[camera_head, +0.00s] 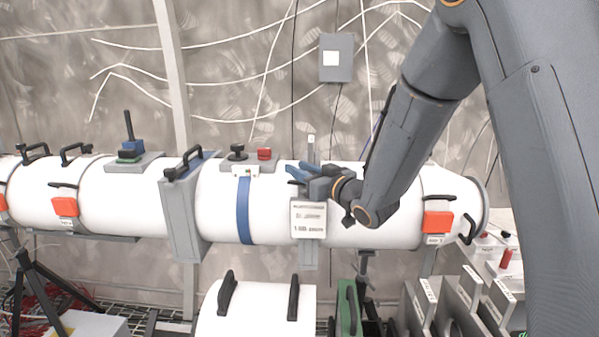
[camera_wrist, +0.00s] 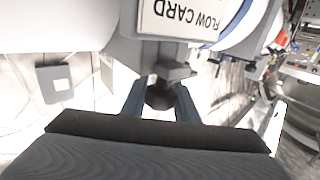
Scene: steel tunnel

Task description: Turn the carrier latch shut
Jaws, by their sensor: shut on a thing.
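A grey carrier (camera_head: 309,252) stands against the white pipe and bears a white card (camera_head: 308,219). In the wrist view the card (camera_wrist: 182,18) reads "FLOW CARD" upside down. My gripper (camera_head: 298,173) is at the carrier, just above the card, with its blue fingers pointing left. In the wrist view my gripper (camera_wrist: 160,92) has its fingers on either side of a dark rounded piece (camera_wrist: 160,97), apparently the latch handle, and is shut on it. A grey block (camera_wrist: 172,72) sits just beyond it. My gripper and wrist hide most of the latch in the head view, so its angle cannot be told.
The long white pipe (camera_head: 125,195) runs across the picture, with a blue band (camera_head: 245,210), a grey flange (camera_head: 183,215) and an orange box (camera_head: 437,222). A grey wall box (camera_head: 336,58) and loose cables are behind. Grey slotted holders (camera_head: 450,305) stand at lower right.

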